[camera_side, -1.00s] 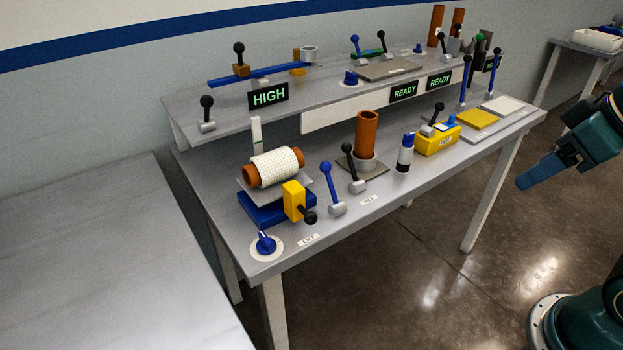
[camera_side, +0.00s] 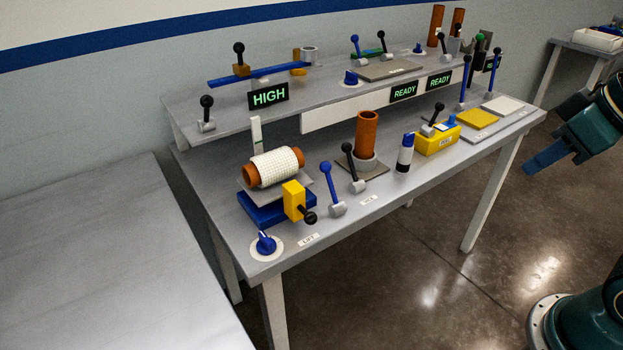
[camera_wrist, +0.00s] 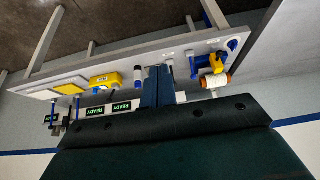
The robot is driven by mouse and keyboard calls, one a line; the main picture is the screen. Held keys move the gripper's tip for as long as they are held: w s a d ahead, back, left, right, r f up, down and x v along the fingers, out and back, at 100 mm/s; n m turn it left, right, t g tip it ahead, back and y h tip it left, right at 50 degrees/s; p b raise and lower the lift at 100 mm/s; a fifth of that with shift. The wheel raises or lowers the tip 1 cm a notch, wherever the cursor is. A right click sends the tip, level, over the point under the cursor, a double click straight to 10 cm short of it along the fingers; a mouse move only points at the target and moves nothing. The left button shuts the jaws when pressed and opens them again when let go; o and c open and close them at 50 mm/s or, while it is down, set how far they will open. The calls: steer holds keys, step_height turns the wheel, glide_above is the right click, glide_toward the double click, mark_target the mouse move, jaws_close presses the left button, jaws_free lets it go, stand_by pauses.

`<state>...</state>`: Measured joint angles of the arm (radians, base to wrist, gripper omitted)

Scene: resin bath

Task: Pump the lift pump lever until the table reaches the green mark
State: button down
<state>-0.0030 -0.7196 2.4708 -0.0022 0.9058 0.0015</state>
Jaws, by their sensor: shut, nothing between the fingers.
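The lift table is a blue base (camera_side: 262,212) with a grey plate (camera_side: 316,184) on top, bearing a white-wrapped orange roll (camera_side: 273,167). A yellow block (camera_side: 293,199) with a black-knobbed lever (camera_side: 309,216) stands at its front. A blue lever (camera_side: 328,184) on a grey pivot stands to its right; I cannot tell which is the pump lever. A pale upright strip (camera_side: 256,133) stands behind the table; its marks are too small to read. My gripper (camera_side: 527,171) is shut and empty, off the bench's right side. Its blue fingers also show in the wrist view (camera_wrist: 158,88).
A blue knob (camera_side: 265,244) sits at the near corner. The raised shelf behind holds levers and lit signs (camera_side: 268,96). Open floor lies before the bench.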

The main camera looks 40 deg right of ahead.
steer(key=w+a+r+g, duration=0.15)
steer(key=w+r, duration=0.35)
steer(key=w, duration=0.6)
steer(key=n+g, duration=0.2)
glide_above(331, 186)
steer(key=d, duration=0.3)
step_height(331, 186, down, 5)
steer(key=w+a+f, duration=0.3)
steer(key=w+f, duration=0.4)
steer(key=shift+w+f+g+y, duration=0.35)
steer(key=shift+y, duration=0.05)
steer(key=shift+a+f, duration=0.1)
step_height(331, 186, down, 9)
steer(key=s, duration=0.2)
steer(key=shift+s, duration=0.3)
